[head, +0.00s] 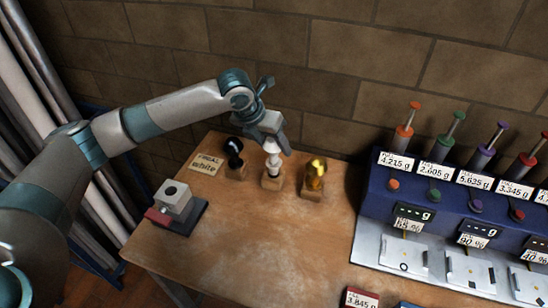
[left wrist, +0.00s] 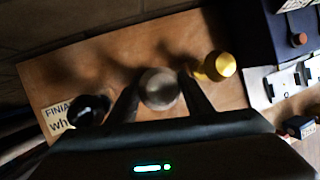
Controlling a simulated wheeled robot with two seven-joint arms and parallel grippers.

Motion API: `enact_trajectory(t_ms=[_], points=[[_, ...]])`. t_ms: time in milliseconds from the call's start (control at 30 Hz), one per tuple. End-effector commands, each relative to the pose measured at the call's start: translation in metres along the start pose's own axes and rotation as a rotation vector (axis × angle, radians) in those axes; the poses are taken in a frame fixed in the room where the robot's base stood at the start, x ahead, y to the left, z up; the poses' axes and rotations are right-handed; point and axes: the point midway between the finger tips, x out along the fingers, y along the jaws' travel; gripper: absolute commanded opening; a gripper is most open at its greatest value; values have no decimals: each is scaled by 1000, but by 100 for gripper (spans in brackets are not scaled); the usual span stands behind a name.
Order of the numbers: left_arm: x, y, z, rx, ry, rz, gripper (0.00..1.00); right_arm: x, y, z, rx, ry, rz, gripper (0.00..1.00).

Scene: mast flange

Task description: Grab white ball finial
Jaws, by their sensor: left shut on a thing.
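The white ball finial (head: 271,163) stands upright on a small wooden block (head: 272,182) at the back of the table, between a black finial (head: 235,155) and a gold finial (head: 315,172). My left gripper (head: 272,142) comes down over it from above and is shut on its upper part. In the left wrist view the finial's round top (left wrist: 159,88) shows greyish between the two dark fingers. The finger contact is partly hidden in the head view. My right gripper is not in view.
A sign reading "FINIAL white" (head: 206,165) lies left of the finials. A grey block with a hole (head: 173,197) sits on a dark base at the table's left. A blue dispenser unit (head: 425,203) stands at right. The table's middle (head: 260,240) is clear.

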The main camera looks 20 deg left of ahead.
Motion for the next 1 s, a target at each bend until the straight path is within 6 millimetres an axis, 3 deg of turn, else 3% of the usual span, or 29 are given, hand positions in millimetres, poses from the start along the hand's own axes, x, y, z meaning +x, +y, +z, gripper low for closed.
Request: enact_trajectory(t_ms=[300, 500, 700, 1000], points=[[-29, -66, -15, 8, -1, -5, 7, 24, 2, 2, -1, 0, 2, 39], [-46, -97, -22, 7, 0, -4, 7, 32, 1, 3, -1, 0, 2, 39], [-56, -114, -25, 3, 2, -3, 7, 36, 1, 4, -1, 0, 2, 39], [-58, -116, -26, 2, 3, -2, 7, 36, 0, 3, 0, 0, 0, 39]])
